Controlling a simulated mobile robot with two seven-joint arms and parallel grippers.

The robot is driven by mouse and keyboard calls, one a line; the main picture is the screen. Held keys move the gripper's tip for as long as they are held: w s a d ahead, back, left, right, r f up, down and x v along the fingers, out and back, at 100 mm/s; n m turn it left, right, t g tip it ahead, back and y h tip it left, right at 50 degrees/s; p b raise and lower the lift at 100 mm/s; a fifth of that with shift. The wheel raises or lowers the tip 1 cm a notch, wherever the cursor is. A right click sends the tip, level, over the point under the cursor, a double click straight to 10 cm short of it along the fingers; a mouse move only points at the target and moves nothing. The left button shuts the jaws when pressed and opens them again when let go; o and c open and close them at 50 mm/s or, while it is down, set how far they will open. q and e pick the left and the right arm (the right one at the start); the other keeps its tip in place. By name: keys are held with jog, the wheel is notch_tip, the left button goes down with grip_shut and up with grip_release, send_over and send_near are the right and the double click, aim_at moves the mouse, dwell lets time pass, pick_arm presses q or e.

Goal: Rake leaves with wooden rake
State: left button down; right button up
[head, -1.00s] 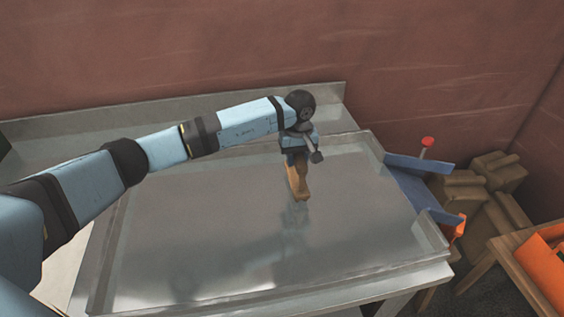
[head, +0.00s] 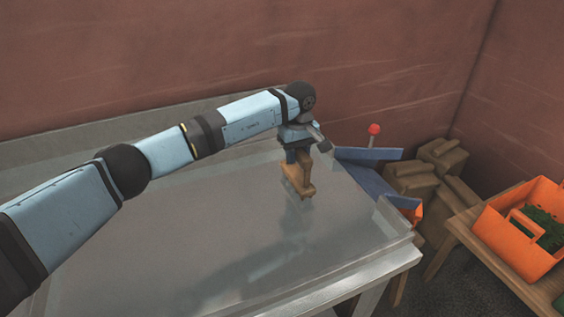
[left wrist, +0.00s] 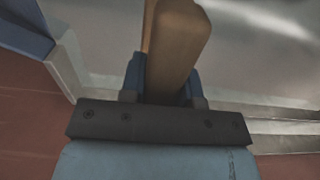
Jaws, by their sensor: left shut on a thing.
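My left gripper (head: 297,152) is shut on the wooden rake (head: 297,181), near the far right part of the metal table tray (head: 220,240). The rake's wooden head hangs below the gripper, at or just above the tray surface; I cannot tell whether it touches. In the left wrist view the rake's wooden handle (left wrist: 178,45) sits between the blue fingers (left wrist: 162,85). No leaves show on the visible part of the tray. Dark green contents (head: 540,232) show in an orange crate; I cannot tell if they are leaves. My right gripper is not in view.
A blue chute (head: 375,175) stands at the tray's right end, with a red knob (head: 374,129) behind it. Brown sacks (head: 412,182) are stacked beyond it. The orange crate (head: 490,228) stands on a wooden table (head: 462,230) at right. A wall rises behind the tray.

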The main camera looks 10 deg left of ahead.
pick_arm(q)
jog(key=w+d+b, duration=0.5)
jog(key=d+b, duration=0.1)
jog(key=d, duration=0.4)
notch_tip(320, 180, up, 6)
jog(key=p, duration=0.3)
jog(key=shift+a+r+p, duration=0.15)
jog(key=shift+r+p, duration=0.05)
jog(key=shift+p, duration=0.1)
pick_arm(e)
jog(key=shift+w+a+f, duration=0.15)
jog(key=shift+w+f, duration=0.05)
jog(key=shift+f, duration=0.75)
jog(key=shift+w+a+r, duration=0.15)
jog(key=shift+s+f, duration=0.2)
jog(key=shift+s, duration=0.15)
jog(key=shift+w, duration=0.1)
